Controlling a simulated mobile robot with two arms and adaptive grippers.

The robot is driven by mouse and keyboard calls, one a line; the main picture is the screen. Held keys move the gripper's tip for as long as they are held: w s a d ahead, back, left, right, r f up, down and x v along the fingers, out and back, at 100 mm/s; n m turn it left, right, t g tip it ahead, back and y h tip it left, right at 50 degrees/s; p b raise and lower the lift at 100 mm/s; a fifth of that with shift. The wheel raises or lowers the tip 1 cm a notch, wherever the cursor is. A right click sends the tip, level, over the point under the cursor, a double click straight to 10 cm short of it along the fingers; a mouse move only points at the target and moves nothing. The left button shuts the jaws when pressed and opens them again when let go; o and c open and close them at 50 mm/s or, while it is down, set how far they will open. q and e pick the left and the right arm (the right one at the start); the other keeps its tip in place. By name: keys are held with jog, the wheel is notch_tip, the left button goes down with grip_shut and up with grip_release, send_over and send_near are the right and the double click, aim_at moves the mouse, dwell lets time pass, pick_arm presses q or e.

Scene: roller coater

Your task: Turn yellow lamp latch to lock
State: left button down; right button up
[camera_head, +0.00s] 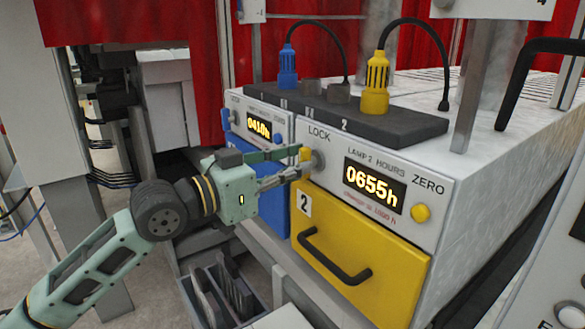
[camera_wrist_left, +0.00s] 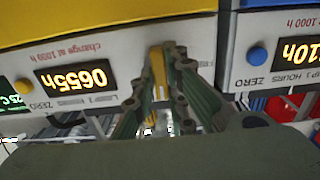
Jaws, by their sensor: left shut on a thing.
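The yellow lamp latch (camera_head: 306,154) sits on the white front panel at the left end of the lamp 2 unit, just under the word LOCK. A grey round base shows behind it. My left gripper (camera_head: 298,165) reaches it from the left and is shut on it. In the left wrist view, which is upside down, the yellow latch (camera_wrist_left: 158,72) stands between the fingers of the left gripper (camera_wrist_left: 161,88). The fingers partly hide the latch, so its exact angle is hard to tell. My right gripper is in neither view.
The yellow drawer (camera_head: 365,260) with a black handle (camera_head: 333,258) lies below the panel. A lit display (camera_head: 374,186) reads 0655h, beside a yellow ZERO button (camera_head: 421,213). The blue lamp 1 unit (camera_head: 262,127) is at the left. Plugs with cables stand on a dark strip (camera_head: 420,125) above.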

pick_arm(q)
jog(key=c, duration=1.7)
grip_release()
jog(key=shift+s+d, duration=0.1)
jog(key=shift+d, duration=0.05)
jog(key=v, duration=1.2)
